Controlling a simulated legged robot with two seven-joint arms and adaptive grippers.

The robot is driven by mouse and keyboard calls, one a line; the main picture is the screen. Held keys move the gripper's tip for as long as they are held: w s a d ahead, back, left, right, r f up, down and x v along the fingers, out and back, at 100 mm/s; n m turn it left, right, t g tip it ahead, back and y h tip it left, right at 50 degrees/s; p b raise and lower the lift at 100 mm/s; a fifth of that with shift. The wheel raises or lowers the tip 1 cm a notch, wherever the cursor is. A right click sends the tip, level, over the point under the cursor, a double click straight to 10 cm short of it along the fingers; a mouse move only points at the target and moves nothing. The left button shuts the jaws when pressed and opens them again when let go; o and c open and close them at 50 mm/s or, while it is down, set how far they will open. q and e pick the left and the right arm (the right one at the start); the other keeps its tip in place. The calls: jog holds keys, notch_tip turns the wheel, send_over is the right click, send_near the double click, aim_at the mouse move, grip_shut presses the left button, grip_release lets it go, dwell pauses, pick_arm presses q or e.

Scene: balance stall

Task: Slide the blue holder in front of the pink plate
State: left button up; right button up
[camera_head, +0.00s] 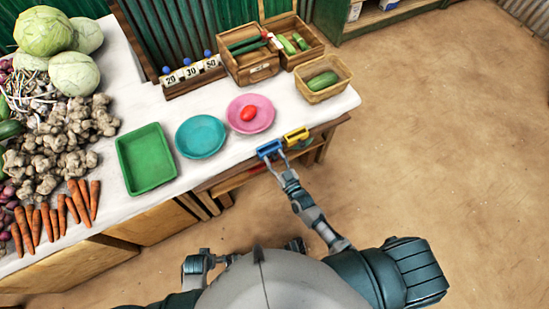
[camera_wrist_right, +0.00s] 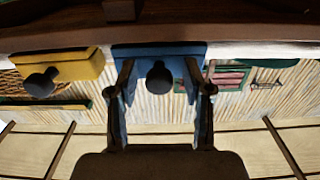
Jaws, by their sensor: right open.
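The blue holder (camera_head: 270,148) sits at the front edge of the white-topped counter, slightly right of the pink plate (camera_head: 262,123). A red tomato (camera_head: 248,113) lies on that plate. My right gripper (camera_head: 276,158) is open at the front of the blue holder. In the right wrist view, the blue holder (camera_wrist_right: 192,52) has a dark round knob (camera_wrist_right: 159,77), and the fingers of my right gripper (camera_wrist_right: 158,72) stand on either side of it. I cannot tell whether they touch it. I cannot make out my left gripper.
A teal plate (camera_head: 201,137) and a green tray (camera_head: 147,160) stand left. A basket (camera_head: 326,94) stands right. The counter edge left of the blue holder looks clear.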

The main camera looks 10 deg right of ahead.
jog(key=v, duration=1.2)
jog(key=shift+f, duration=0.15)
jog(key=s+d+f+g+h+p, duration=0.1)
jog(key=s+f+g, duration=0.25)
jog(key=f, duration=0.45)
jog(key=s+f+g+p, duration=0.1)
jog(key=s+f+g, duration=0.2)
jog(key=f+g, duration=0.3)
pick_arm(q)
jog(key=s+f+p, duration=0.1)
jog(key=s+f, duration=0.3)
jog(key=f, duration=0.4)
jog(key=shift+a+f+p, duration=0.25)
jog(key=shift+p, duration=0.05)
pick_arm(e)
jog(key=s+d+f+g+h, duration=0.1)
jog(key=s+d+f+g, duration=0.1)
jog(key=s+f, duration=0.3)
jog(key=s+d+f+g+h, duration=0.2)
jog(key=s+d+f+g, duration=0.1)
jog(key=s, duration=0.6)
notch_tip(320, 180, down, 2)
jog(key=shift+s+d+m+g, duration=0.25)
jog(key=shift+m+g, duration=0.15)
jog(key=shift+g, duration=0.25)
